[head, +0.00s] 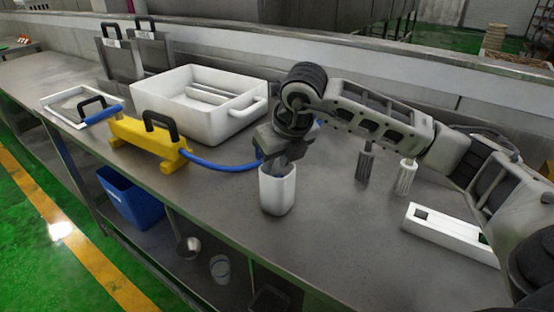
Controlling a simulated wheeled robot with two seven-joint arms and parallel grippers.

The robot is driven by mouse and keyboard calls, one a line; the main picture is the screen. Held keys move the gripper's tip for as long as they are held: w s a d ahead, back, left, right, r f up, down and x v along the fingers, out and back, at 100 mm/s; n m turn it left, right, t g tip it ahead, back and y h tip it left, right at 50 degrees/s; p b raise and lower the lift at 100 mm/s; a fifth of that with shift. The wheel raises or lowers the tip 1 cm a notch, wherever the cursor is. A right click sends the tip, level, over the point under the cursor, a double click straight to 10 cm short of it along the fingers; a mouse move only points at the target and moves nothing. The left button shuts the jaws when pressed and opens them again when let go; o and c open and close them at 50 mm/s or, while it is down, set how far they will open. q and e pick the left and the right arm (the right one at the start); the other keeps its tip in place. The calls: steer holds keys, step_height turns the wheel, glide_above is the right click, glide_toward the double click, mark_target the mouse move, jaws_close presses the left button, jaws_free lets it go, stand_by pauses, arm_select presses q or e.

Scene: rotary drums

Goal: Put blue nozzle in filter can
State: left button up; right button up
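The white can (277,190), which looks like the filter can, stands upright on the grey bench in the middle of the view. My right gripper (284,158) points down at its mouth, with the fingertips at or just inside the rim. The fingers are partly hidden, so I cannot tell whether they are shut on something. A blue hose (222,165) runs from the yellow block (148,142) to the gripper's left side. A bit of blue shows behind the gripper; the nozzle itself is not clearly visible. My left gripper is out of view.
A large white tray (243,122) stands behind the can. A flat white frame (60,98) lies at left. Two ribbed cylinders, dark (364,164) and white (405,177), stand at right, near a long white holder (450,236). The bench front is clear.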

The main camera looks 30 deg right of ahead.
steer(key=shift+r+p, duration=0.3)
steer(key=shift+r, duration=0.05)
steer(key=v, duration=1.2)
steer(key=shift+r+b, duration=0.3)
steer(key=shift+f, duration=0.1)
